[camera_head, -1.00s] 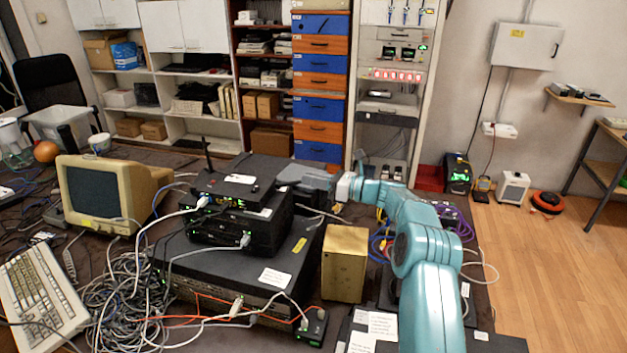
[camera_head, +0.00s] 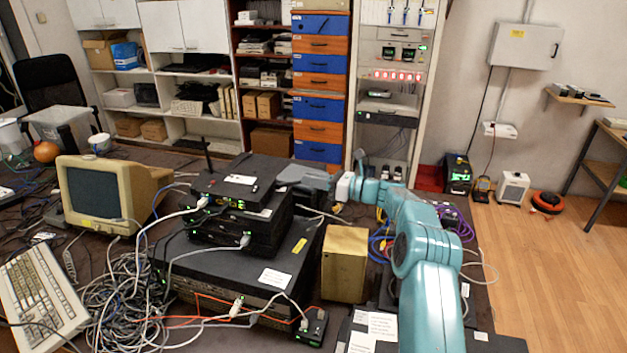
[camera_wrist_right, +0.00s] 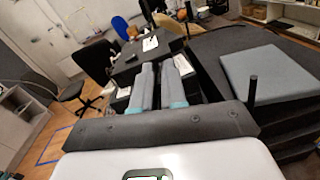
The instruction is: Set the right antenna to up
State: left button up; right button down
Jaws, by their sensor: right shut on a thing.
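The router (camera_head: 232,187) is a flat black box with a white label and green lights, on top of a stack of dark devices. Its left antenna (camera_head: 207,154) is a thin black rod, roughly upright at the far left of the router. My right gripper (camera_head: 283,178) reaches in from the right to the router's right rear side. In the right wrist view its two grey fingers (camera_wrist_right: 157,70) are close together, shut on the right antenna. The antenna itself is mostly hidden by the fingers, so its angle cannot be told. The router top with its label (camera_wrist_right: 150,44) shows beyond the fingertips. My left gripper is not in view.
An old monitor (camera_head: 108,193), a keyboard (camera_head: 40,295) and tangled cables (camera_head: 125,300) lie to the left. White cables run from the router's front.

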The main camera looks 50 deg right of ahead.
jog(key=r+g+p, duration=0.1)
jog(key=p, duration=0.1)
jog(key=w+r+g+p, duration=0.1)
jog(key=p, duration=0.1)
jog(key=a+r+p, duration=0.1)
jog(key=p, duration=0.2)
jog(key=shift+w+r+g+h, duration=0.15)
jog(key=shift+r+g+h, duration=0.2)
jog(key=shift+g+h, duration=0.05)
jog(key=shift+w+f+g+b, duration=0.25)
jog(key=shift+g+b, duration=0.15)
jog(key=shift+w+a+r+g+h, duration=0.3)
jog(key=shift+w+r+g+h, duration=0.15)
jog(key=shift+g+h, duration=0.3)
jog(key=c, duration=1.2)
grip_release()
jog(key=shift+d, duration=0.1)
